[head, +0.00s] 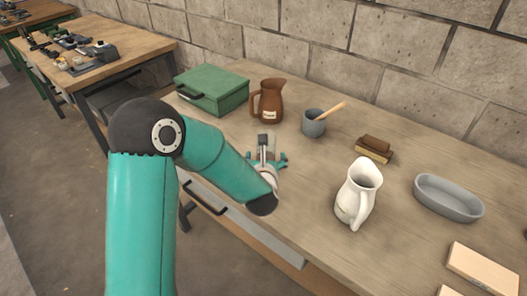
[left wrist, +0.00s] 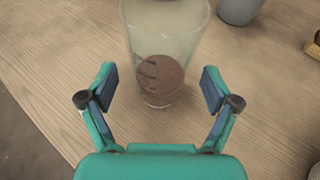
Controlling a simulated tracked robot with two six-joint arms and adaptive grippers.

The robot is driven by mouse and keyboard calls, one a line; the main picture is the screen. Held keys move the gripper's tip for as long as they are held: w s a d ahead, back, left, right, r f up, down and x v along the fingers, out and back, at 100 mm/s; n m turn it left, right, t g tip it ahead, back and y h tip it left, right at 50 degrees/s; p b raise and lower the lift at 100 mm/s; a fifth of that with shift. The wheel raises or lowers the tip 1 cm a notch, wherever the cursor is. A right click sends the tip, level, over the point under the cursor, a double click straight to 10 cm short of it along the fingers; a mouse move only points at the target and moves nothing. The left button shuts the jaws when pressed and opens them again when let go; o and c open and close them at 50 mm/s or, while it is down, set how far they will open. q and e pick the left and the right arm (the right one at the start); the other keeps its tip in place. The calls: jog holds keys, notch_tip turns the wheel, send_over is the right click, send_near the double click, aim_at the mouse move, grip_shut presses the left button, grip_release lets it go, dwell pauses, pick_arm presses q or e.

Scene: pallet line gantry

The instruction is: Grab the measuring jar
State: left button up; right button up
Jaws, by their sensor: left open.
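The measuring jar (left wrist: 165,35) is a clear, see-through vessel standing on the wooden table in the left wrist view. A brown round patch with dark marks shows in its lower part; I cannot tell if this is its contents. In the head view I cannot clearly make out the jar near my gripper. My left gripper (left wrist: 158,88) is open, with one finger on each side of the jar's lower part in the picture and visible gaps to both. In the head view my left gripper (head: 267,160) is over the table, in front of the brown jug (head: 269,102).
A green box (head: 212,91) stands left of the brown jug. A grey cup with a wooden tool (head: 314,124), a brush (head: 374,149), a white pitcher (head: 356,195) and a grey oval dish (head: 448,198) are to the right. A block wall (head: 330,45) stands behind the table.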

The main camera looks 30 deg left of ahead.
pick_arm(q)
jog(key=shift+p+x, duration=0.3)
jog(key=shift+x, duration=1.05)
jog(key=shift+r, duration=0.1)
jog(key=c, duration=1.4)
